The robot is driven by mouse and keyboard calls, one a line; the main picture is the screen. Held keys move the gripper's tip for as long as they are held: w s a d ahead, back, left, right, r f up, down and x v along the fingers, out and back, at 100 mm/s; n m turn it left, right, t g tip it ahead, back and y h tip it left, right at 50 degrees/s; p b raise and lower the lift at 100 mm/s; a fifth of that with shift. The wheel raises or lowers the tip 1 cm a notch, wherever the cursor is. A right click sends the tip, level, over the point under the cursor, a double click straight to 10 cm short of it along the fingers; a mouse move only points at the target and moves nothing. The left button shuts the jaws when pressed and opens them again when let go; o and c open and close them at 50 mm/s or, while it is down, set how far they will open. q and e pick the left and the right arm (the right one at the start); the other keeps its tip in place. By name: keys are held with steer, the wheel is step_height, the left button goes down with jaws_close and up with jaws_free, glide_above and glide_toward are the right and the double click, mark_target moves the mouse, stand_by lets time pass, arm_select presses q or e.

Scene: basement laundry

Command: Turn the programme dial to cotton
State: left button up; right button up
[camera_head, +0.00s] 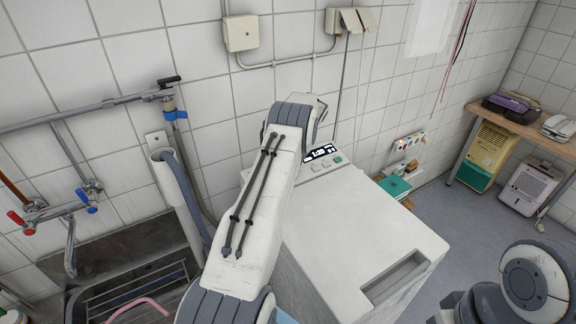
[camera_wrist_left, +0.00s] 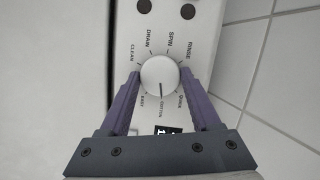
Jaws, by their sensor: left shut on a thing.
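The programme dial (camera_wrist_left: 160,75) is a round white knob on a pale panel with printed words around it in the left wrist view. CLEAN, DRAIN, SPIN and RINSE read on the far side, and COTTON (camera_wrist_left: 163,107) is on the near side. My left gripper (camera_wrist_left: 160,80) has its two purple fingers on either side of the dial, shut on it. I cannot tell clearly which word the dial's mark points at. In the head view the white washing machine (camera_head: 350,225) stands in the middle; my left arm hides the dial and gripper. My right gripper is out of view.
A sink with a rack (camera_head: 135,285) and taps (camera_head: 60,205) lies left of the machine. A tiled wall (camera_head: 190,70) is close behind. At the right, a wooden bench (camera_head: 530,125) has appliances on and under it, with clear floor (camera_head: 450,215) before it.

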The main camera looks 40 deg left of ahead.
arm_select(q)
steer(key=shift+w, duration=0.1)
stand_by(0.5)
steer(key=o, duration=1.4)
steer(key=shift+d, duration=0.1)
steer(key=shift+c, duration=0.2)
steer(key=b+v, duration=0.1)
steer(key=v, duration=0.9)
steer(key=shift+d+r+b, duration=0.2)
steer(key=shift+r+b, duration=0.05)
steer(key=shift+b, duration=0.15)
